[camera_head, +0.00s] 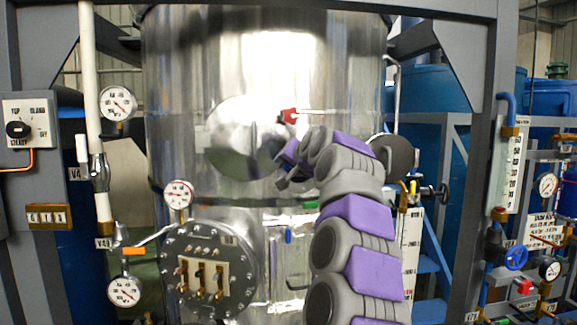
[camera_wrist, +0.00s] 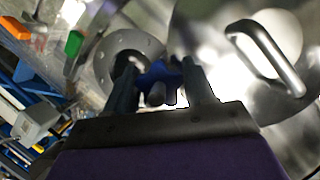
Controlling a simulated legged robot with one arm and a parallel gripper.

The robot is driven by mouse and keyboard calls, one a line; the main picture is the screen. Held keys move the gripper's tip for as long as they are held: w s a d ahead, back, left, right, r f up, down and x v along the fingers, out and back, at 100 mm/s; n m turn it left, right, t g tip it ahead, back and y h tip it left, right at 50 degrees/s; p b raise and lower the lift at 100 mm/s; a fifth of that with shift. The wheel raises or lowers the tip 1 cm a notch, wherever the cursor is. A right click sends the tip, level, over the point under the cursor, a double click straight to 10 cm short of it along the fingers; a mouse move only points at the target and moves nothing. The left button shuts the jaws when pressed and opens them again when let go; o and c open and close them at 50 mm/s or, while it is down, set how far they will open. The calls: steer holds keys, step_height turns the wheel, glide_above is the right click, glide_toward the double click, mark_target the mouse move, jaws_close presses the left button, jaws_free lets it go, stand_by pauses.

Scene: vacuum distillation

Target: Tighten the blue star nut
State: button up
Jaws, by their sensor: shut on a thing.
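The blue star nut (camera_wrist: 158,76) shows in the wrist view between the two dark fingers of my gripper (camera_wrist: 163,88). My gripper is shut on the nut, one finger on each side of it. A round metal flange (camera_wrist: 128,58) lies behind the nut and the left finger. In the head view my purple and grey arm reaches up to the shiny steel tank (camera_head: 263,70), with my gripper (camera_head: 281,183) at the lower right of a round polished cover. The nut cannot be made out in the head view.
A bent metal handle (camera_wrist: 268,58) stands close to the right of my gripper. Pressure gauges (camera_head: 117,103) and a bolted round panel (camera_head: 207,268) are at the left. Grey frame posts flank the tank.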

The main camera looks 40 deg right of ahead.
steer(key=m, duration=0.1)
steer(key=m+t, duration=0.1)
steer(key=shift+s+r+m+y, duration=0.15)
steer(key=shift+r+m+y, duration=0.15)
steer(key=shift+m, duration=0.1)
steer(key=shift+d+f+m+t+y, duration=0.1)
steer(key=shift+m+t+y, duration=0.2)
steer(key=shift+m+t, duration=0.3)
steer(key=o, duration=0.9)
steer(key=shift+s+d+f, duration=0.1)
steer(key=shift+o, duration=0.5)
steer(key=shift+f, duration=0.1)
steer(key=b+v, duration=0.2)
steer(key=v, duration=1.5)
steer(key=shift+b, duration=0.4)
